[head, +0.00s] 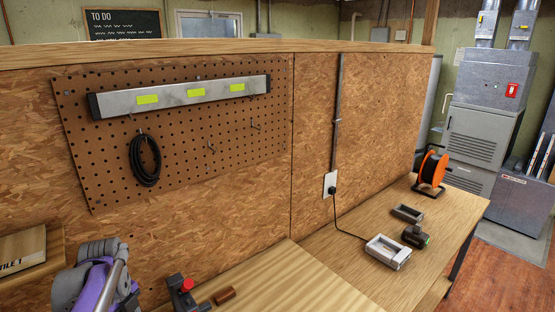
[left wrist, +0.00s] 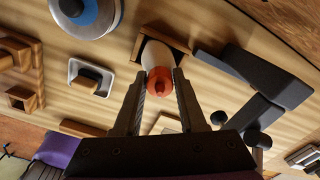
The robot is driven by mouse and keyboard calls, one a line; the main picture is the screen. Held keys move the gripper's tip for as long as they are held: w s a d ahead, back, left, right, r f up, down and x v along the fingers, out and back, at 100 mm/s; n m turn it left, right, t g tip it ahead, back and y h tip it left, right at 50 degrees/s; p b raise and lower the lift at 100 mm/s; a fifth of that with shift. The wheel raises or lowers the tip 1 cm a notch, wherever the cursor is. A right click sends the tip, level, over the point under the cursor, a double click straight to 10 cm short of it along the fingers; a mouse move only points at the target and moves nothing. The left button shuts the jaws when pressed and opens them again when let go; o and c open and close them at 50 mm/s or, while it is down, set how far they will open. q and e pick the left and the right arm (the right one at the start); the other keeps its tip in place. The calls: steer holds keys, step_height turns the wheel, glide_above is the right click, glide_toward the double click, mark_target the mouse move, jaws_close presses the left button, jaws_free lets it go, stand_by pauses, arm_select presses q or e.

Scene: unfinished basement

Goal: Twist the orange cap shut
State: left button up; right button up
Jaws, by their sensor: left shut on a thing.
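An orange-red cap (left wrist: 159,92) sits on a cream bottle (left wrist: 156,56) in the left wrist view. The bottle stands in a square wooden holder (left wrist: 181,47) on the bench. My left gripper (left wrist: 163,76) has one finger on each side of the cap and is shut on it. How far the cap is screwed down I cannot tell. In the head view only part of my left arm (head: 101,285) shows, at the lower left; the bottle and cap are not visible there. My right gripper is in neither view.
Near the bottle are a blue-and-white round object (left wrist: 87,14), a grey square tray (left wrist: 90,78), wooden blocks (left wrist: 18,58) and a dark angular tool (left wrist: 255,100).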

arm_select(q)
steer(key=shift+o, duration=0.7)
steer(key=m, duration=0.5)
steer(key=shift+f, duration=0.1)
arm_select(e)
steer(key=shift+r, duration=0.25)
arm_select(q)
steer(key=o, duration=0.8)
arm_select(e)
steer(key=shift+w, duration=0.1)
arm_select(q)
steer(key=shift+r+p, duration=2.05)
steer(key=shift+r, duration=1.6)
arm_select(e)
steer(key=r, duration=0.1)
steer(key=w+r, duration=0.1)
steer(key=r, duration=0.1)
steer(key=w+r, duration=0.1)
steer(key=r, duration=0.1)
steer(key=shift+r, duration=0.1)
arm_select(q)
steer(key=shift+s+f, duration=0.1)
steer(key=shift+f, duration=0.05)
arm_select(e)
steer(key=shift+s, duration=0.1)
